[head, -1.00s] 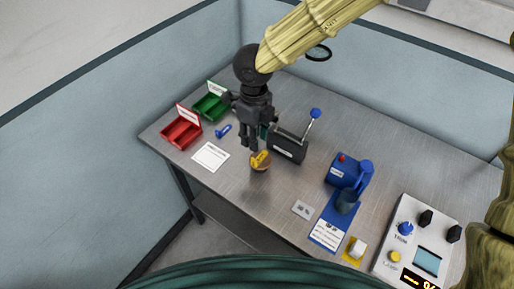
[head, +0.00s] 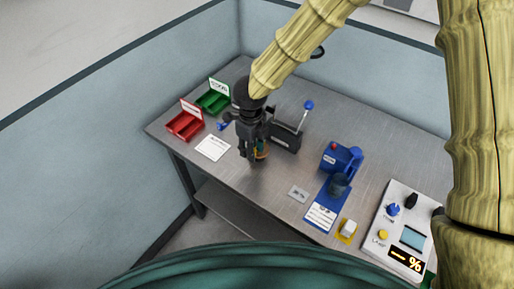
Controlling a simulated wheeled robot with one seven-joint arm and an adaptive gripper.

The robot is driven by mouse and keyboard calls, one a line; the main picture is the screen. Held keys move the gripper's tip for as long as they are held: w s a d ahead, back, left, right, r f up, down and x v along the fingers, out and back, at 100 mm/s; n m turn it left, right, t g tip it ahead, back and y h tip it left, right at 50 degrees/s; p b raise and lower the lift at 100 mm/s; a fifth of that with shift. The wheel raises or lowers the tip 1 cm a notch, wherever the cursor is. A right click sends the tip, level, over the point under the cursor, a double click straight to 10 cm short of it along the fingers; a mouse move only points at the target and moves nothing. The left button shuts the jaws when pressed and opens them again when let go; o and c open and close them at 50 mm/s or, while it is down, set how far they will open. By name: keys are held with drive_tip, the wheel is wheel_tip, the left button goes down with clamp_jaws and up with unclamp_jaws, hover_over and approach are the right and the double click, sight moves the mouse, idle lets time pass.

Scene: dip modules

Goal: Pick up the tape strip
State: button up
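My gripper (head: 252,156) is black and points down over the left-middle of the table in the head view. Its fingers overlap a small round brown-orange item (head: 263,150), which is mostly hidden behind them. I cannot tell whether they touch it, or whether they are open or shut. I cannot make out the tape strip for certain. A small grey card (head: 298,193) with dark marks lies flat to the right of the gripper. A small white piece on a yellow pad (head: 347,229) sits near the front edge.
A red bin (head: 185,125) and a green bin (head: 213,102) stand at the left, with a white sheet (head: 213,148) in front. A black box with a blue-knobbed lever (head: 308,104) stands behind my gripper. A blue device (head: 340,160) and a control panel (head: 404,228) stand right.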

drive_tip(key=shift+w+f, duration=0.55)
drive_tip(key=shift+w, duration=0.1)
drive_tip(key=shift+c, duration=0.2)
drive_tip(key=shift+r, duration=0.1)
drive_tip(key=c, duration=0.3)
drive_tip(key=shift+s+r, duration=0.2)
drive_tip(key=shift+s, duration=0.2)
clamp_jaws()
drive_tip(key=shift+w+f, duration=0.15)
drive_tip(key=shift+r, duration=0.2)
drive_tip(key=shift+r+b, duration=0.5)
drive_tip(key=shift+r, duration=0.05)
drive_tip(key=shift+r+b, duration=0.4)
drive_tip(key=shift+r, duration=0.55)
drive_tip(key=s+d+r+b, duration=0.1)
drive_tip(key=s+b, duration=0.4)
drive_tip(key=s, duration=1.1)
drive_tip(key=shift+d+r, duration=0.35)
drive_tip(key=shift+d, duration=0.15)
